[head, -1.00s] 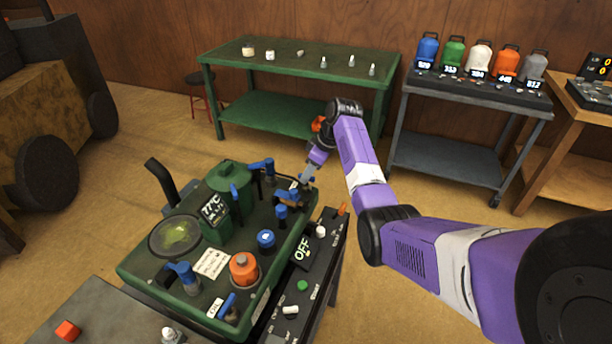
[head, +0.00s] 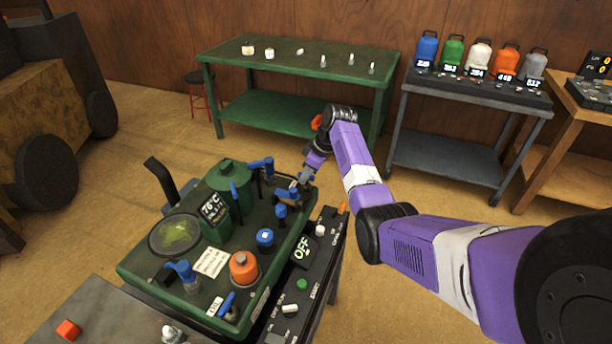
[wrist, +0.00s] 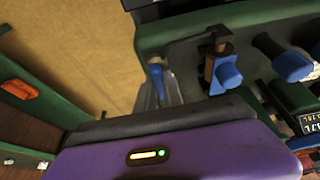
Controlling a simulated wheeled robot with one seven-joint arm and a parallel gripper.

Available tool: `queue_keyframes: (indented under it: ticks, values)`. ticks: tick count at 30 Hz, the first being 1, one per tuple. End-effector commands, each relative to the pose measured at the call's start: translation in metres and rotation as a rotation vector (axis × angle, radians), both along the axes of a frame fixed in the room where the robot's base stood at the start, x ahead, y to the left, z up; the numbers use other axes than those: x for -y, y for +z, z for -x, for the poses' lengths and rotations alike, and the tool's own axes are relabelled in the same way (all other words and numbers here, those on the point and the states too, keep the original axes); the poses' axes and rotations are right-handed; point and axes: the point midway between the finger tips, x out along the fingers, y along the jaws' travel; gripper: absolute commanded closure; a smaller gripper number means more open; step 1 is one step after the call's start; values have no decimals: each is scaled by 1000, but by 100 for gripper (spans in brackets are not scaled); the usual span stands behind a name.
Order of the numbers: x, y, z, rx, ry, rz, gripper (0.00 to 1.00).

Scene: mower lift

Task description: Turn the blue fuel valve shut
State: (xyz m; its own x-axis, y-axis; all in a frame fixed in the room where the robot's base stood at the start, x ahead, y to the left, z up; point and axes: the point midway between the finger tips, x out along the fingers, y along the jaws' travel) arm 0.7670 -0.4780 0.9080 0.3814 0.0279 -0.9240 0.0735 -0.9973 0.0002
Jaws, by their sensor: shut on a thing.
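The blue valve lever (wrist: 162,82) is between the grey fingers of my gripper (wrist: 158,95) in the wrist view; the fingers are shut on it. It stands at the edge of the green mower deck (wrist: 150,38), beside a brass fitting with a blue knob (wrist: 226,76). In the head view my gripper (head: 299,191) reaches down to the far right corner of the green deck (head: 140,266). There the gripper mostly hides the lever, so its exact angle is hard to tell.
Other blue handles stand close by, including a blue lever (head: 262,164) and a blue cap (head: 265,238). An orange cap (head: 243,268) is nearer the front. A black control panel (head: 288,292) reading OFF runs along the deck's right side. Open floor lies beyond the deck.

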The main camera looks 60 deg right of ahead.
Motion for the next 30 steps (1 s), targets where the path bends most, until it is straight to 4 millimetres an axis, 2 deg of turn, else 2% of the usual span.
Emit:
queue_keyframes:
  ticks: [11,30]
  values:
    - [-1,3,0,0,-155,0,100]
    - [-1,2,-1,1,-747,0,100]
